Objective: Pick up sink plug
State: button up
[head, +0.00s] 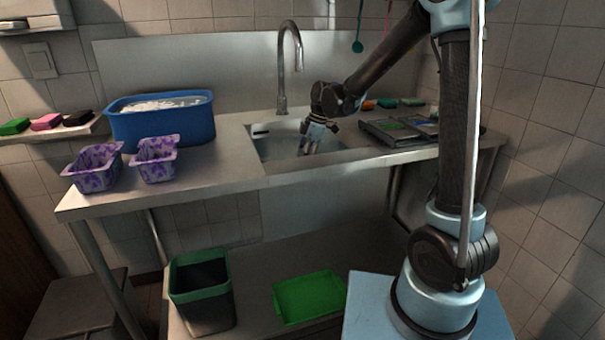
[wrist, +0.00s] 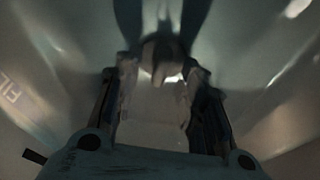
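My gripper (head: 310,140) reaches down into the sink basin (head: 275,150) below the tap in the head view. In the wrist view, its two fingers (wrist: 160,72) stand wide apart, one on each side of a dim pale shape (wrist: 155,110). A darker rounded form (wrist: 163,50) lies just beyond the fingertips, with bright spots at its lower edge. I cannot tell which of these, if either, is the sink plug. The picture is dark and blurred there, and contact with the fingers is not clear. The plug does not show in the head view.
The tap (head: 290,60) rises behind the basin, close to my arm. A blue tub (head: 160,125) and two purple patterned containers (head: 95,170) stand on the left counter. Dark flat items (head: 395,132) lie right of the sink. A bin (head: 202,290) and green tray (head: 310,297) are below.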

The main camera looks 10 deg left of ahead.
jog(key=shift+a+f, duration=0.15)
jog(key=shift+f, duration=0.4)
grip_shut()
